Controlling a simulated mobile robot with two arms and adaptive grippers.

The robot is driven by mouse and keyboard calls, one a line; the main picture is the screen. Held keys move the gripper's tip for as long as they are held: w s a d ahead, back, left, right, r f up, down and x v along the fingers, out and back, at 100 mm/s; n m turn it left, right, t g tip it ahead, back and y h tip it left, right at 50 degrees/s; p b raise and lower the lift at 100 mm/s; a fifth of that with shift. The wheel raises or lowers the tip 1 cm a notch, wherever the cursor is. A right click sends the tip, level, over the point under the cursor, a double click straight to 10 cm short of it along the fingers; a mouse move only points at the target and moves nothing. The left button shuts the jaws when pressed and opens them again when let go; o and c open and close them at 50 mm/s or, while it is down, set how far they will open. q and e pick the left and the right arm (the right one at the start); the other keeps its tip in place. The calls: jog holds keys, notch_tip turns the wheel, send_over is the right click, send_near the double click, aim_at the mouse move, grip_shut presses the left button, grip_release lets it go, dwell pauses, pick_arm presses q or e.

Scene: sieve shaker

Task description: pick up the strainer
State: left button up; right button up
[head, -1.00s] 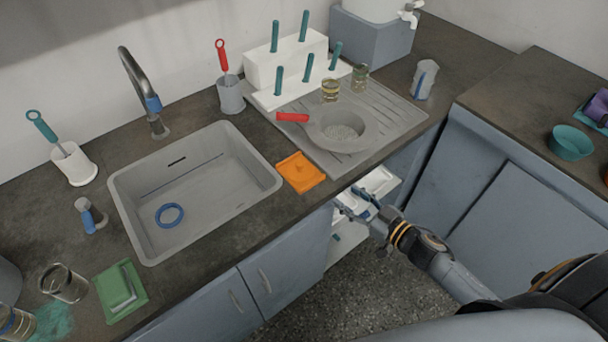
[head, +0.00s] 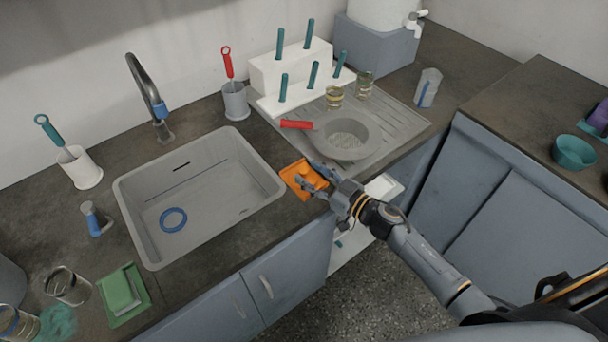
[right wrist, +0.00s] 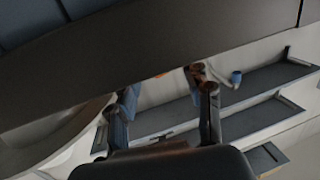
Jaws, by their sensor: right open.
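The strainer is a grey bowl with a mesh bottom (head: 347,138) and a red handle (head: 297,125) that points left. It rests on the grey drainboard (head: 395,118) right of the sink. My right gripper (head: 307,174) is open and empty, above the counter's front edge and over the orange item, in front of the strainer and apart from it. Its two fingers also show spread in the right wrist view (right wrist: 163,92). I cannot make out the strainer for sure in that view. My left gripper is not in view.
An orange square item (head: 296,178) lies beside the sink (head: 205,195). Two glasses (head: 335,97) and a white rack (head: 290,70) with teal-handled tools stand behind the strainer. An open white drawer (head: 385,186) juts out below the counter.

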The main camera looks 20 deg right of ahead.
aim_at(303, 169)
jog(key=shift+x, duration=1.5)
jog(key=shift+s, duration=0.1)
grip_shut()
jog(key=shift+r, duration=0.45)
notch_tip(303, 169, up, 2)
jog(key=shift+r+p, duration=0.2)
jog(key=shift+p, duration=0.45)
jog(key=s+a+r, duration=0.2)
jog(key=s+r, duration=0.3)
jog(key=s, duration=0.1)
jog(key=s+a+r+p, duration=0.1)
jog(key=s+a+r, duration=0.1)
jog(key=s+r, duration=0.2)
jog(key=s, duration=0.3)
jog(key=shift+a+r, duration=0.3)
jog(key=shift+r, duration=0.1)
